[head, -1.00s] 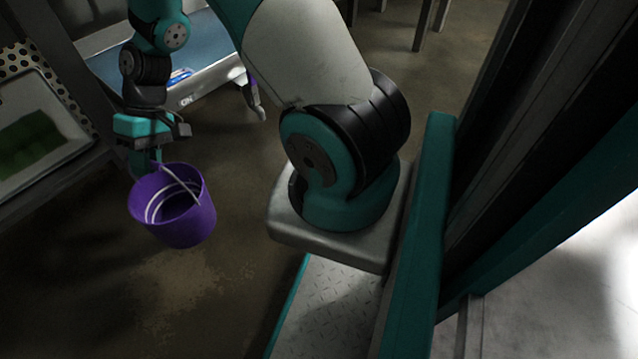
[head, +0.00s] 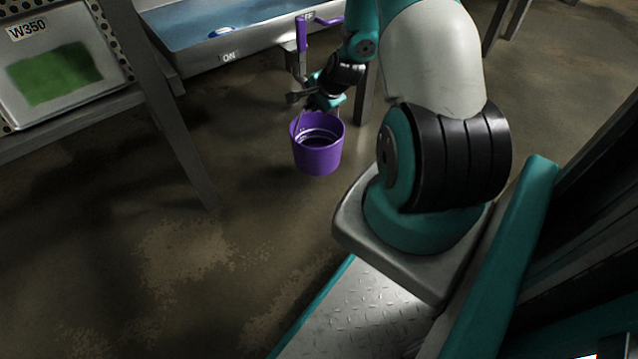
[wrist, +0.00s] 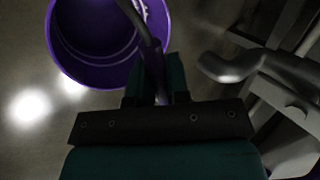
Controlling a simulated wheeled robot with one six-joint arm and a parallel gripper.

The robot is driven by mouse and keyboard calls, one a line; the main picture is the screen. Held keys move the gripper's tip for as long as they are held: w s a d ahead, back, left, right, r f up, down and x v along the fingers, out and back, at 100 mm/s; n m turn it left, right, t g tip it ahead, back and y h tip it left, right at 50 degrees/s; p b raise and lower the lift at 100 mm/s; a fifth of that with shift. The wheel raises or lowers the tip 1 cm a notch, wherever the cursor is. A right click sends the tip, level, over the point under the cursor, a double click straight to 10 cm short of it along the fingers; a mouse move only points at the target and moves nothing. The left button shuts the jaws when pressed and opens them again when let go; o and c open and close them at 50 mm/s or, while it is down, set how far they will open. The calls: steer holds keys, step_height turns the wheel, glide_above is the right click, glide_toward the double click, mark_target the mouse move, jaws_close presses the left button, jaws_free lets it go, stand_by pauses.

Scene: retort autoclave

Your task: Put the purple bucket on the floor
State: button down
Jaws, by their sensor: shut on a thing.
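The purple bucket (head: 318,157) hangs upright by its handle below my gripper (head: 322,101) in the head view. It appears to be above the brown floor (head: 250,215), but its exact height is hard to tell. In the wrist view the bucket (wrist: 80,72) shows its open top at upper left, and my gripper (wrist: 160,85) is shut on its dark-looking handle. The inside that shows looks empty, though it is dark.
A sink (head: 205,62) with blue inside and a purple lever (head: 301,40) stands behind the bucket. A rack with a green-marked W350 panel (head: 60,75) stands at left, its leg (head: 180,140) reaching the floor. Floor in front is clear.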

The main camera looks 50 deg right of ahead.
step_height(320, 180, down, 10)
steer(key=b, duration=0.6)
steer(key=shift+d+f+m, duration=0.15)
steer(key=shift+d+m, duration=0.15)
steer(key=shift+d, duration=0.1)
steer(key=shift+s+f, duration=0.1)
steer(key=shift+f, duration=0.05)
steer(key=c, duration=1.1)
jaws_free()
